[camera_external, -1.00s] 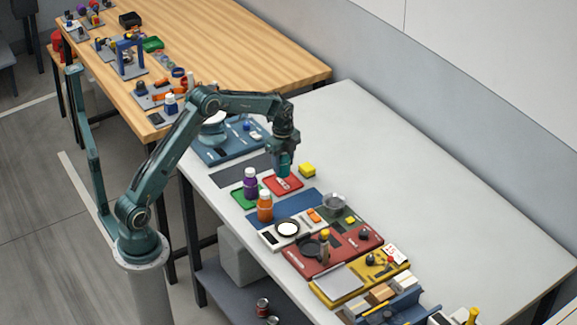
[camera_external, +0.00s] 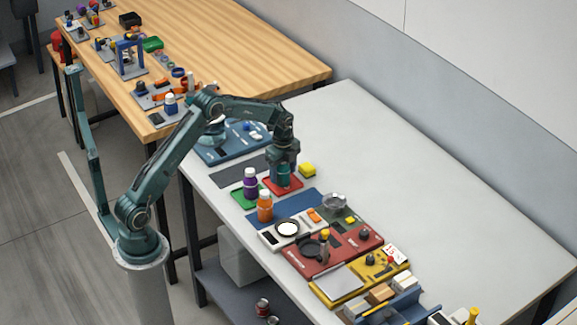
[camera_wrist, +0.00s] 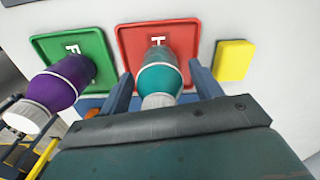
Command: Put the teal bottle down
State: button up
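The teal bottle (camera_wrist: 160,78) is upright between the two fingers of my gripper (camera_wrist: 161,72) in the wrist view. In the external view my gripper (camera_external: 284,177) is low over the red tray (camera_external: 296,187) and hides much of the bottle.
A purple bottle (camera_wrist: 62,85) stands on a green tray (camera_wrist: 40,45) left of the red tray. A yellow block (camera_wrist: 234,60) lies to its right. An orange bottle (camera_external: 265,207) stands nearby. The white table (camera_external: 400,180) is clear towards the wall.

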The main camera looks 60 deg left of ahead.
jog(key=shift+r, duration=0.1)
notch_tip(320, 180, up, 12)
jog(key=shift+f, duration=0.15)
jog(key=shift+r, duration=0.2)
dwell(0.4)
dwell(0.5)
jog(key=shift+s+d+r, duration=0.1)
jog(key=shift+s+r, duration=0.15)
jog(key=shift+r, duration=0.15)
jog(key=s+d+r+n+t, duration=0.1)
jog(key=s+d+r+n, duration=0.25)
jog(key=s+r, duration=0.4)
jog(key=s+d+r+n+t, duration=0.2)
jog(key=s+r+n, duration=0.3)
jog(key=s, duration=0.5)
jog(key=s+d+f+n+t, duration=0.1)
jog(key=s+n, duration=0.3)
jog(key=s, duration=0.5)
jog(key=s+d+f+n+t, duration=0.1)
jog(key=s+f+n, duration=0.1)
jog(key=s, duration=0.8)
jog(key=shift+n+t, duration=0.3)
jog(key=shift+n, duration=0.55)
